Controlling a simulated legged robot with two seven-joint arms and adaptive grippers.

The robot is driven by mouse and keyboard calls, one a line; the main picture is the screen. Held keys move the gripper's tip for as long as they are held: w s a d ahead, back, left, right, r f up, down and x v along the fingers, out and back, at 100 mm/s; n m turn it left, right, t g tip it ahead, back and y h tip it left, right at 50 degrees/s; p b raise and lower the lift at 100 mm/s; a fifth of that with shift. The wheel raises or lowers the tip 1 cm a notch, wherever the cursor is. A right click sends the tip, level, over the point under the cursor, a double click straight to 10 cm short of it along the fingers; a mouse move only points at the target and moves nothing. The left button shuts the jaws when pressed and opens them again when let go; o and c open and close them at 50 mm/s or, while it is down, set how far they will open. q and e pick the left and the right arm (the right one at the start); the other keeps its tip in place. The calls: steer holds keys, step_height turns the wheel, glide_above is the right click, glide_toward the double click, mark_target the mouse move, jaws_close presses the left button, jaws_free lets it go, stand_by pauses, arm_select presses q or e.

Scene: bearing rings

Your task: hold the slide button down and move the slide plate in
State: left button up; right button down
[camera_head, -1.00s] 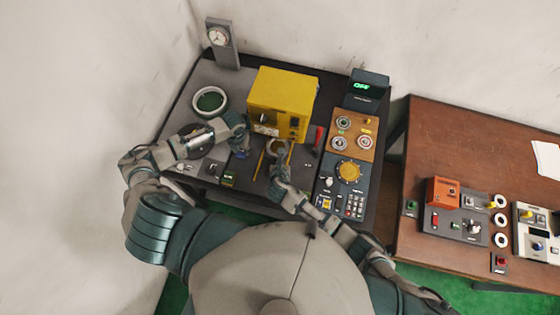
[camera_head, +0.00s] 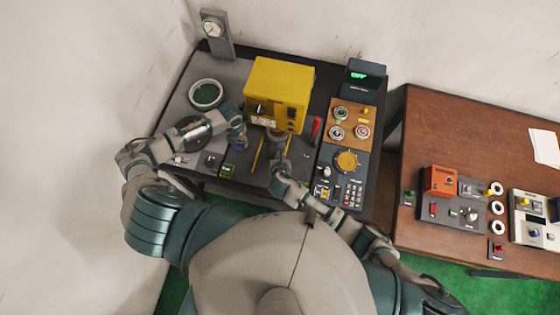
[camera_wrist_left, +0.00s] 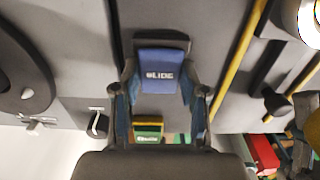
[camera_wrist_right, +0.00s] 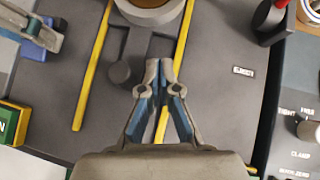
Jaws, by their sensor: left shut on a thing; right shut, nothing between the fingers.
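The blue slide button (camera_wrist_left: 160,76), with white lettering, sits between the fingers of my left gripper (camera_wrist_left: 160,95). That gripper is shut on it; in the head view the left gripper (camera_head: 238,142) is left of the yellow machine's front. The slide plate lies between two yellow rails (camera_wrist_right: 92,65). A round part (camera_wrist_right: 150,10) is at its far end, cut by the right wrist view's edge, and a dark knob (camera_wrist_right: 120,72) is nearer. My right gripper (camera_wrist_right: 160,66) is shut and empty, just right of the knob; contact cannot be told.
The yellow machine (camera_head: 280,92) stands behind the slide area. A red-handled lever (camera_head: 316,128) and the control panel (camera_head: 345,160) are to the right. A green button (camera_wrist_left: 148,134) with a yellow top edge is close to my left gripper. A ring (camera_head: 206,93) lies back left.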

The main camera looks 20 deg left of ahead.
arm_select(q)
steer(key=shift+a, duration=0.1)
arm_select(e)
steer(key=v, duration=0.8)
steer(key=shift+r, duration=0.3)
steer(key=shift+s+d, duration=0.1)
arm_select(q)
steer(key=o, duration=1.2)
steer(key=shift+f, duration=0.1)
step_height(320, 180, up, 12)
steer(key=shift+a+f, duration=0.1)
steer(key=shift+a, duration=0.05)
